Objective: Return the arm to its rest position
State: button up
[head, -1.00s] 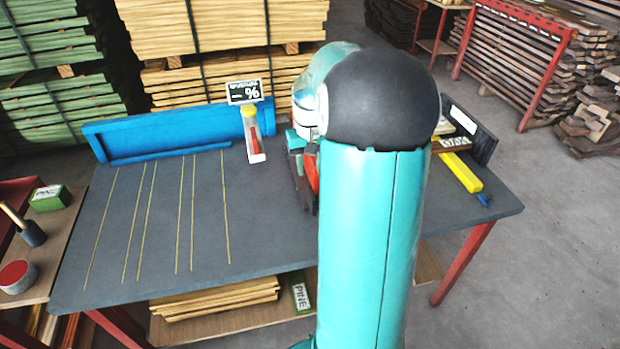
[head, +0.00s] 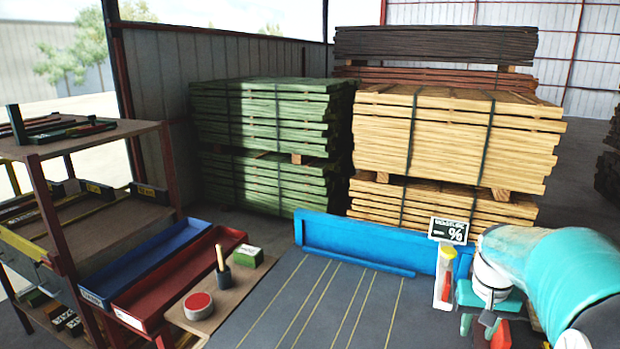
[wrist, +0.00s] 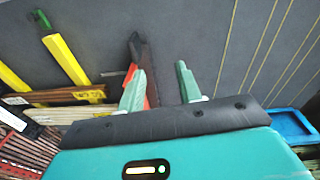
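My teal arm comes in at the lower right of the head view, bent down over the dark grey workbench (head: 300,315). My gripper (head: 478,322) hangs close above the bench, just right of a small stand with a black "%" sign (head: 452,230). A red and dark tool (wrist: 138,50) lies on the bench beside and partly behind the left finger. The rest of the arm is cut off by the frame.
A blue fence (head: 350,242) runs along the bench's back edge. Blue (head: 150,262) and red (head: 180,280) trays and a shelf rack (head: 100,205) stand left. Yellow-handled tools (wrist: 65,60) lie near the gripper. The lined bench top is clear.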

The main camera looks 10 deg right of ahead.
jog(key=s+a+r+n+t, duration=0.2)
jog(key=s+a, duration=0.4)
jog(key=a, duration=0.6)
jog(key=s+a+r+n+t, duration=0.3)
jog(key=s+a, duration=0.4)
jog(key=a, duration=0.5)
jog(key=shift+s+a+r+y, duration=0.2)
jog(key=shift+a+r+y, duration=0.2)
jog(key=shift+r, duration=0.35)
